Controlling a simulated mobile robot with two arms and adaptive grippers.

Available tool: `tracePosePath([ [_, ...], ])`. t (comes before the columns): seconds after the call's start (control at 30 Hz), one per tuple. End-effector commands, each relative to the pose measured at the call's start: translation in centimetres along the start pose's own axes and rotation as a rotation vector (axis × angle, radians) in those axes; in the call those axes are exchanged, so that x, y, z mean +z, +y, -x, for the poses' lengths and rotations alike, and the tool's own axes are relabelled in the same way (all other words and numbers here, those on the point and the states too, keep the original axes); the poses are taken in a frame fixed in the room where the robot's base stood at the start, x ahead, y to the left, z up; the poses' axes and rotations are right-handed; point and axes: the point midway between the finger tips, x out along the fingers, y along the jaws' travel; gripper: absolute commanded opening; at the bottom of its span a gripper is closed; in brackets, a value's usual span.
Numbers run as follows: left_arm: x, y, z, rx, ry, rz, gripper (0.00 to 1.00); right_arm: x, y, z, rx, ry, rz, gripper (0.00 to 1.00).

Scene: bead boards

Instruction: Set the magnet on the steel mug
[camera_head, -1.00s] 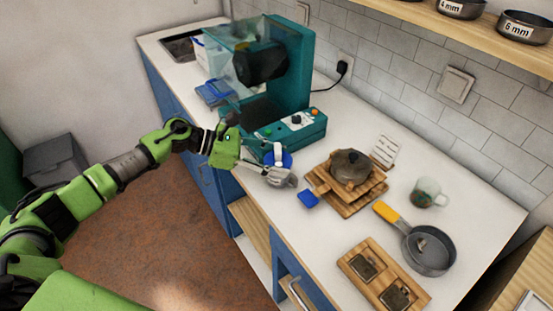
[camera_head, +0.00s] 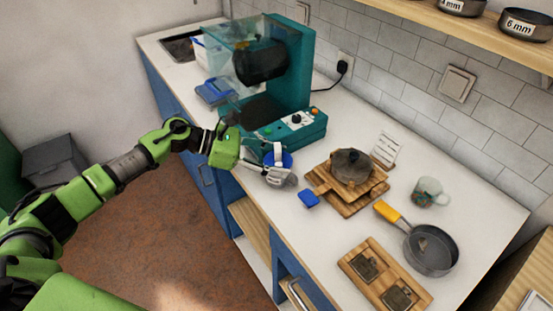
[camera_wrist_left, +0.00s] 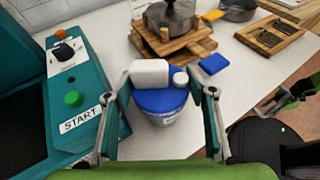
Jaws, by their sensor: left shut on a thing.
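My left gripper (camera_head: 279,165) reaches over the counter's front edge, its jaws closed in on a small white block (camera_wrist_left: 150,72). I cannot tell for sure that this block is the magnet. A round, blue-topped container (camera_wrist_left: 160,101) with a pale patch low on its side sits below and between the fingers; in the head view its blue top (camera_head: 287,159) is partly covered by them. Whether it is the steel mug is unclear. A pale, patterned mug (camera_head: 428,191) stands farther right. My right gripper (camera_wrist_left: 272,104) seems to show at the wrist view's right edge, its jaws unclear.
A teal machine (camera_head: 293,60) with a START label stands just left of the gripper. Stacked wooden boards (camera_head: 345,203) with a dark pot (camera_head: 351,166) lie to the right, beside a blue piece (camera_head: 308,198). A yellow-handled pan (camera_head: 430,260) and another board (camera_head: 362,290) lie farther right.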

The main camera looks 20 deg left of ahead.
Motion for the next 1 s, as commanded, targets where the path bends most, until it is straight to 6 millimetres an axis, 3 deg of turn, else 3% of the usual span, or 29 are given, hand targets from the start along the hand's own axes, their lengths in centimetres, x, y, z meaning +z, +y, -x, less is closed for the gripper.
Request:
tracePosePath([
  [0.13, 0.1, 0.0, 0.0, 0.001, -0.001, -0.001, 0.24, 0.0, 0.0, 0.0, 0.0, 0.0, 0.0, 0.4],
  [0.17, 0.1, 0.0, 0.0, 0.001, -0.001, -0.001, 0.56, 0.0, 0.0, 0.0, 0.0, 0.0, 0.0, 0.4],
  [0.2, 0.1, 0.0, 0.0, 0.001, -0.001, -0.001, 0.66, 0.0, 0.0, 0.0, 0.0, 0.0, 0.0, 0.4],
  [0.23, 0.1, 0.1, 0.0, 0.001, -0.001, -0.001, 0.7, 0.0, 0.0, 0.0, 0.0, 0.0, 0.0, 0.4],
  [0.77, -0.3, 0.2, 0.3, 0.006, 0.006, 0.003, 0.7, 0.1, 0.3, 0.0, 0.004, -0.001, 0.003, 0.4],
  [1.0, -0.5, 0.2, 3.8, 0.01, 0.011, 0.003, 0.7, 0.0, 0.2, 0.0, 0.002, 0.0, 0.002, 0.4],
])
